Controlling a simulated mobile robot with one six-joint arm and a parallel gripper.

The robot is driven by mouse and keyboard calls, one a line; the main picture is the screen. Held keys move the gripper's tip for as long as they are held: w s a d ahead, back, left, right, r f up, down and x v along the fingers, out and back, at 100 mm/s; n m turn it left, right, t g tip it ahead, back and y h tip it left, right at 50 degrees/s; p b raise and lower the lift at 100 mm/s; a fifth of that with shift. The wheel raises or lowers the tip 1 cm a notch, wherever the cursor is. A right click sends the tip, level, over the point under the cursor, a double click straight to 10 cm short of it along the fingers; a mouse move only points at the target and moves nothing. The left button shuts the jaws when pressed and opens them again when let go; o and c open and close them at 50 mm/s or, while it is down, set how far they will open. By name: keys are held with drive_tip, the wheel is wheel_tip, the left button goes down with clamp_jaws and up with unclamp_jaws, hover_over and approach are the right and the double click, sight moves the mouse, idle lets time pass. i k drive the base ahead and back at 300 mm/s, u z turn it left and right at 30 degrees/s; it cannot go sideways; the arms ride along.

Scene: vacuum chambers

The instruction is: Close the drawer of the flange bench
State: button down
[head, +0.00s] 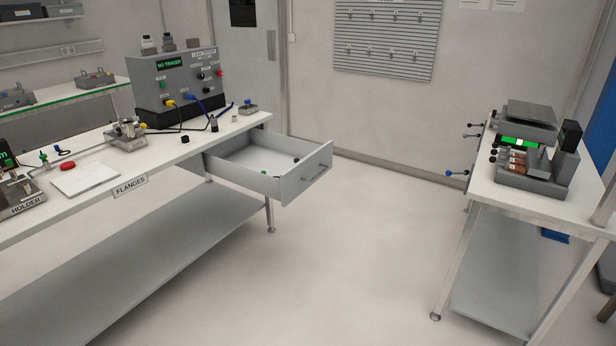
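The flange bench (100,205) is a long white table at the left with a "FLANGES" label on its front edge. Its grey drawer (300,183) stands pulled out under the right end of the bench top. A few small dark and green items lie inside the drawer. My gripper is not in view.
A leak tester box (178,82) with a green "NO TRACER" display stands on the flange bench. Another bench (482,190) with instruments stands at the right. The floor (350,260) between the benches is clear. A pegboard (388,40) hangs on the back wall.

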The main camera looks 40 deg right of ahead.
sight(241, 160)
drive_tip(key=z, duration=0.1)
drive_tip(key=i, duration=0.95)
drive_tip(key=u, duration=0.05)
